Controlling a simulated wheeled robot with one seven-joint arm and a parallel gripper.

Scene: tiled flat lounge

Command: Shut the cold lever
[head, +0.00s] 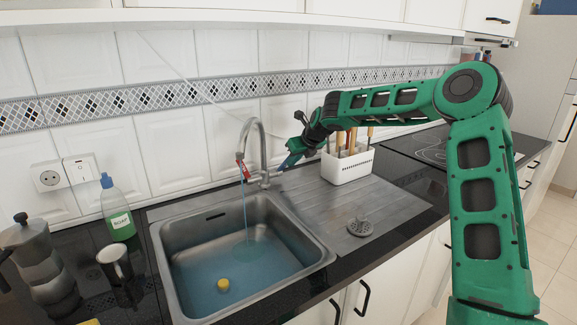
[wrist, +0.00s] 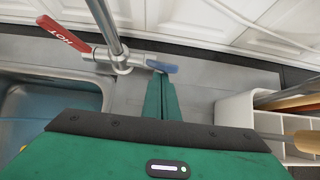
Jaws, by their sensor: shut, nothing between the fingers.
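The steel tap (head: 262,140) stands behind the sink, and a thin bluish stream (head: 245,215) falls from its spout. The red lever marked HOT (wrist: 62,35) is on the left of the tap and also shows in the head view (head: 243,172). The blue cold lever (wrist: 162,67) sticks out to the right of the tap body. My gripper (wrist: 160,80) is shut and empty, its fingertips right at the blue lever; I cannot tell whether they touch. In the head view my gripper (head: 287,161) is just right of the tap and hides much of the blue lever.
The sink (head: 318,250) holds bluish water and a small yellow object (head: 223,285). A white utensil holder (head: 347,168) stands right of my gripper. A green bottle (head: 117,212), a mug (head: 115,262) and a moka pot (head: 40,262) stand left.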

